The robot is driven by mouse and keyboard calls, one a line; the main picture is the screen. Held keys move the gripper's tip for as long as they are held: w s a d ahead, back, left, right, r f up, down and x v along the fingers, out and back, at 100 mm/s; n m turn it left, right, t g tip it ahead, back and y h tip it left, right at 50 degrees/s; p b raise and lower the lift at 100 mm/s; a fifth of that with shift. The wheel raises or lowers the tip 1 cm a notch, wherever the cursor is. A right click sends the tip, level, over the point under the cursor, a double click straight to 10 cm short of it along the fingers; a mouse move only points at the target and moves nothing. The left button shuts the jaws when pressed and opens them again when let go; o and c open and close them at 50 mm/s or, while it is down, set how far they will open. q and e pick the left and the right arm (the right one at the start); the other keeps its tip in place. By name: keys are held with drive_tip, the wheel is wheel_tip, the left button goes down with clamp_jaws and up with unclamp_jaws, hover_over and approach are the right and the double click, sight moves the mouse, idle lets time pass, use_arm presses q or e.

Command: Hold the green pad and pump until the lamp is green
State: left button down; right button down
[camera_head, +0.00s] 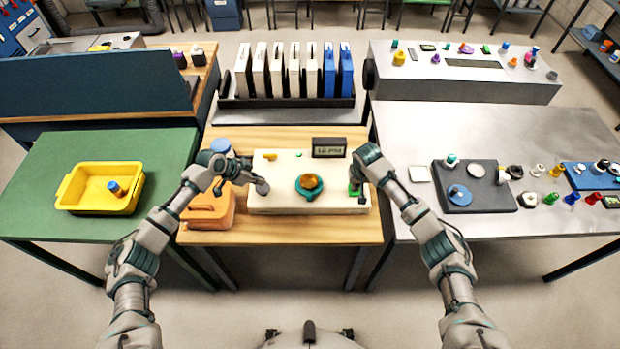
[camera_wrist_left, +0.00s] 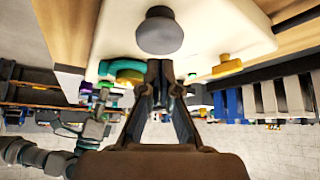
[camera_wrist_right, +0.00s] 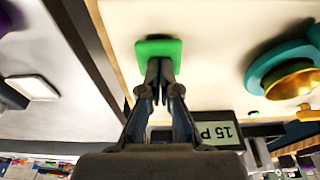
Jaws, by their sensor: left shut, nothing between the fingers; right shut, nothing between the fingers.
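A cream box (camera_head: 280,203) stands on the wooden table. The green pad (camera_head: 354,190) is at its right end. My right gripper (camera_head: 361,196) is shut and empty, its fingertips over the pad's edge in the right wrist view (camera_wrist_right: 160,62); they look to touch it. A grey round knob (camera_head: 262,187) is at the box's left end. My left gripper (camera_head: 251,181) is shut and empty, its tips close by the knob (camera_wrist_left: 160,32); contact is unclear. A small lamp (camera_head: 299,154) looks green. The display (camera_head: 329,148) shows 15 and a P in the right wrist view.
A teal ring with a gold centre (camera_head: 309,185) sits mid-box, and a yellow part (camera_head: 269,156) near its back edge. An orange case (camera_head: 207,208) and a blue round object (camera_head: 221,146) stand left of the box. A rack of binders (camera_head: 290,100) stands behind.

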use_arm(q)
wheel_tip(320, 180, up, 6)
drive_tip(key=shift+r, duration=0.15)
idle(0.3)
use_arm(e)
drive_tip(key=shift+r, duration=3.5)
